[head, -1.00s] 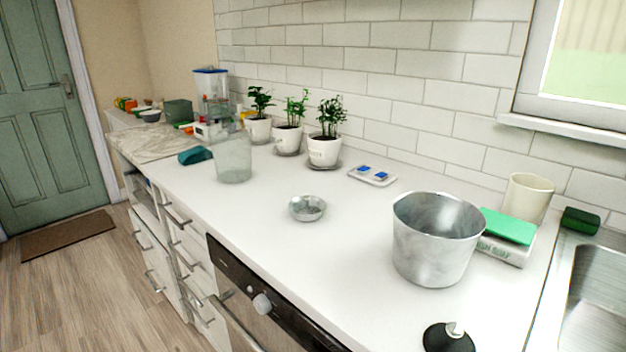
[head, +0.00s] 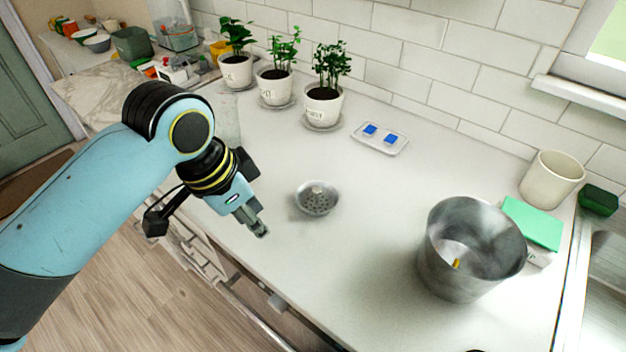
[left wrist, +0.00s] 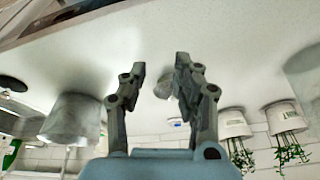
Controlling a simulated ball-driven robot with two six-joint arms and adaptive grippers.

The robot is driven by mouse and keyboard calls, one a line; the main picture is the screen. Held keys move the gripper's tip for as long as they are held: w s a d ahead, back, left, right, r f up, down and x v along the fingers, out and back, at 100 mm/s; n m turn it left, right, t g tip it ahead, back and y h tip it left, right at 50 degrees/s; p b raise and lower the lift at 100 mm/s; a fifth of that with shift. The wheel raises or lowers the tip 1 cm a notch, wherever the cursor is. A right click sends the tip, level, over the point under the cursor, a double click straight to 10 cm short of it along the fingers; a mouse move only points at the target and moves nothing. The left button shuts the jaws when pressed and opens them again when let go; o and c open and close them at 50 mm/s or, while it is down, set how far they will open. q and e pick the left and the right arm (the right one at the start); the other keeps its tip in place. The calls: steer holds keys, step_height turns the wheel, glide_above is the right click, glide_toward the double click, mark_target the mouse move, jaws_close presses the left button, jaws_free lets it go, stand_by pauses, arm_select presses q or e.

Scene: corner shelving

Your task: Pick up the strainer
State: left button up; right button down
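The strainer (head: 317,203) is a small round grey metal bowl with holes, resting on the white counter (head: 370,255). My left gripper (head: 259,230) is to the left of the strainer and apart from it, over the counter's front part. In the left wrist view the two fingers (left wrist: 159,68) are spread with nothing held. The strainer (left wrist: 163,88) shows beyond them, between the fingers and partly covered by one. My right gripper is not in view.
A large metal pot (head: 465,283) stands to the right, with a cream cup (head: 550,180) and green sponge (head: 598,200) behind. Several potted plants (head: 323,108) and a small tray (head: 380,139) line the wall. My left arm partly hides a glass jar. The counter around the strainer is clear.

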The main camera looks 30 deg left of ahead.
arm_select(q)
steer(key=w+r+m+h, duration=0.1)
steer(key=w+r+m, duration=0.1)
steer(key=w, duration=0.4)
steer(key=w+r+m+h, duration=0.1)
steer(key=w+r+m, duration=0.15)
steer(key=w, duration=0.35)
glide_above(316, 189)
steer(key=a, duration=0.1)
steer(key=shift+m+h, duration=0.3)
steer(key=shift+m, duration=0.05)
steer(key=f, duration=0.3)
steer(key=f+p, duration=0.1)
steer(key=f, duration=0.1)
steer(key=shift+s+a+f, duration=0.1)
steer(key=shift+s, duration=0.2)
steer(key=x, duration=0.3)
steer(key=s+p+x, duration=0.1)
steer(key=x, duration=0.1)
steer(key=shift+a+f, duration=0.15)
steer(key=shift+f, duration=0.05)
steer(key=shift+w+f, duration=0.15)
steer(key=shift+f, duration=0.15)
steer(key=c, duration=0.6)
jaws_close()
